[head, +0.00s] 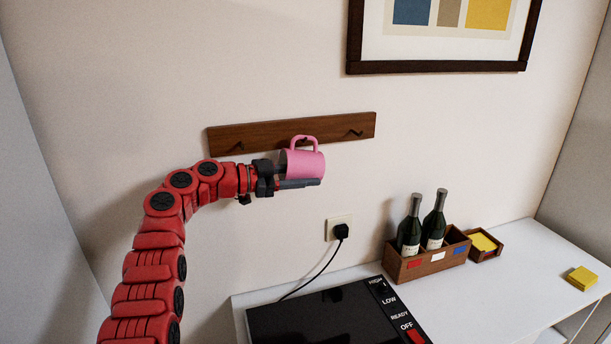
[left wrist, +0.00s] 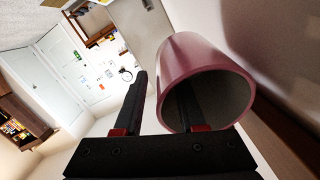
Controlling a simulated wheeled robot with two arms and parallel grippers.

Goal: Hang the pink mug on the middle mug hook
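The pink mug (head: 305,164) is in front of the wooden hook rail (head: 225,138), on its side with its handle up and its mouth towards my left gripper (head: 298,181). The handle is at the middle hook (head: 305,140); whether the hook passes through it is hard to tell. In the left wrist view, the mug (left wrist: 190,62) has one finger of my left gripper (left wrist: 160,100) inside its mouth and the other outside below its wall. The fingers are apart, with a visible gap between the outer finger and the mug. My right gripper is not in view.
The left hook (head: 237,147) and right hook (head: 355,133) are empty. A framed picture (head: 436,67) hangs above. Below are a black appliance (head: 325,318), a plugged socket (head: 339,228) and a wooden box (head: 425,268) with two bottles on the white counter (head: 510,290).

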